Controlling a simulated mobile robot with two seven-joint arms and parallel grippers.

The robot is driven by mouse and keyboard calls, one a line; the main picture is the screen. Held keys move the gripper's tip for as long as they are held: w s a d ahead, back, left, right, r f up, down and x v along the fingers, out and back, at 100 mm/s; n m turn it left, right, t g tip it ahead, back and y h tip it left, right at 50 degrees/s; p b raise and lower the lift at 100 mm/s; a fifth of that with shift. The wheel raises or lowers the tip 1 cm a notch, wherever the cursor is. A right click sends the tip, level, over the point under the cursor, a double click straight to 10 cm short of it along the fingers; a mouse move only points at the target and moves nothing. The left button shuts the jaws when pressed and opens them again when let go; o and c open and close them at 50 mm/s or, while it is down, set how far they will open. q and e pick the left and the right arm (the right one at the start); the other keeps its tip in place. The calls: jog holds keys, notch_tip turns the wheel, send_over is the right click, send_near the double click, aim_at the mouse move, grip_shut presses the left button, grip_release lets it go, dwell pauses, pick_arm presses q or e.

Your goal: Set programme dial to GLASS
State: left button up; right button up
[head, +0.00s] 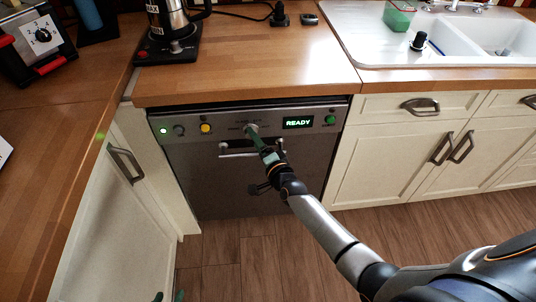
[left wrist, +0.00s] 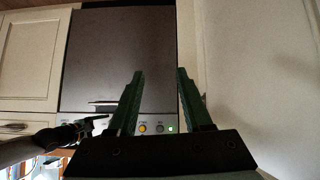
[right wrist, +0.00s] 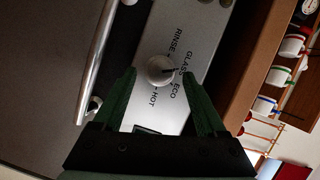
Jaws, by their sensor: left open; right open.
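The programme dial (right wrist: 160,70) is a round pale knob on the dishwasher's steel panel (head: 222,124). RINSE, GLASS, ECO and HOT are printed around it. In the right wrist view its dark mark points right, near the gap between GLASS and ECO; I cannot tell which one exactly. My right gripper (right wrist: 160,73) is open, its green fingers on either side of the dial with visible gaps. In the head view this gripper (head: 257,137) partly covers the dial. My left gripper (left wrist: 160,72) is open and empty, low in front of the dishwasher; only its fingertips show in the head view (head: 168,296).
The panel has a READY display (head: 298,123), a yellow button (head: 206,128), a green button (head: 330,120) and a green light (head: 164,131). The door handle (head: 238,152) lies just below the dial. A wooden worktop (head: 250,75) overhangs above. Cabinets flank both sides.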

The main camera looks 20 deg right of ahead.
pick_arm(q)
jog(key=shift+s+a+r+y+p, duration=0.1)
jog(key=shift+s+a+y+p, duration=0.2)
jog(key=shift+s+a+p, duration=0.4)
pick_arm(e)
jog(key=s+d+r, duration=0.1)
jog(key=s, duration=0.8)
jog(key=shift+s, duration=0.4)
pick_arm(q)
jog(key=shift+w+r, duration=0.2)
jog(key=shift+w, duration=0.05)
jog(key=r+p, duration=0.6)
jog(key=shift+s+a+p, duration=0.15)
jog(key=shift+a+p, duration=0.15)
jog(key=shift+a, duration=0.05)
pick_arm(e)
jog(key=s+a+f+n+g, duration=0.1)
jog(key=s+f+n+g, duration=0.1)
jog(key=s+n, duration=0.6)
jog(key=s+a+f+n+g, duration=0.2)
jog(key=s+n+g, duration=0.3)
jog(key=s, duration=0.9)
jog(key=n, duration=0.3)
jog(key=shift+y, duration=0.3)
jog(key=shift+s+g, duration=0.1)
jog(key=shift+g, duration=0.2)
jog(key=shift+c, duration=0.3)
